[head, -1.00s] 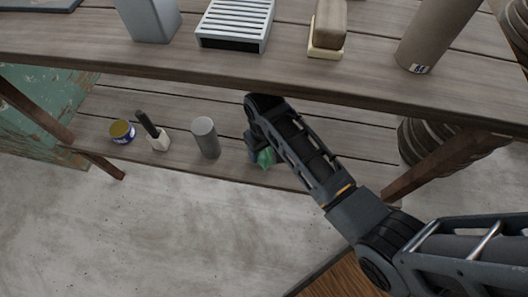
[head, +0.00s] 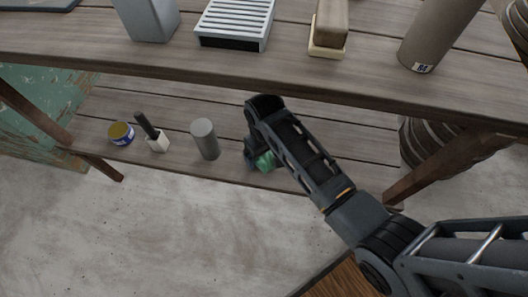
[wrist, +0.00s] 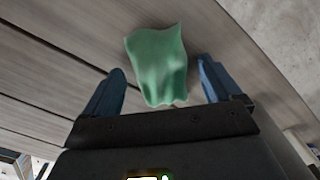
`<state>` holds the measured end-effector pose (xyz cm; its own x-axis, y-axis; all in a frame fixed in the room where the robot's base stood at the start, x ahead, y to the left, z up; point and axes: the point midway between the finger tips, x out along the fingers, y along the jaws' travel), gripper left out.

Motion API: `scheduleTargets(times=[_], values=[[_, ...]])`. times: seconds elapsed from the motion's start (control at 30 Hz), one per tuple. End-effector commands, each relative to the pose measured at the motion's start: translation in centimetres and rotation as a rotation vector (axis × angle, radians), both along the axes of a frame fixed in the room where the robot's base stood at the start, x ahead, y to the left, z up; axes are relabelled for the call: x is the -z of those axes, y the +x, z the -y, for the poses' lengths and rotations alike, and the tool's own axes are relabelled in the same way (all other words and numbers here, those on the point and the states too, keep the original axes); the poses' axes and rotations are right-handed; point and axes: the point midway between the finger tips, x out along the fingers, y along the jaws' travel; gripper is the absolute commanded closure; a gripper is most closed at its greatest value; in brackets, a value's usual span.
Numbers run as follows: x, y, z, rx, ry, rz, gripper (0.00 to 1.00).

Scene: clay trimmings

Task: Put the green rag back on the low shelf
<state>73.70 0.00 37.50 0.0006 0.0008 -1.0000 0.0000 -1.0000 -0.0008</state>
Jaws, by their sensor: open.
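The green rag (wrist: 158,65) lies on the wooden boards of the low shelf (wrist: 60,75) in the wrist view. My gripper (wrist: 160,82) is open, with one blue finger on each side of the rag and a gap between rag and fingers. In the head view the rag (head: 265,161) shows only partly, near the front edge of the low shelf (head: 180,99), with my arm hiding the rest. The gripper (head: 252,160) is mostly hidden there too.
The upper shelf (head: 180,78) overhangs my gripper. A dark wooden leg (head: 440,166) stands at right.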

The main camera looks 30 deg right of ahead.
Motion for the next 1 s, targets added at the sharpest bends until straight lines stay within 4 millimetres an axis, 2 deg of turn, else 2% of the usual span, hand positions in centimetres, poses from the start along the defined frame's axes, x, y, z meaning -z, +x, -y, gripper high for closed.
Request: scheduleTargets(times=[0.3,0.5,0.87,1.0], values=[[-4.8,0.1,0.0,0.000,0.000,0.002,0.09],[-7.0,0.0,0.0,0.000,0.000,0.001,0.09],[-7.4,-0.1,0.0,0.000,0.000,0.002,0.09],[-6.1,-1.7,0.2,0.000,-0.004,0.048,0.09]])
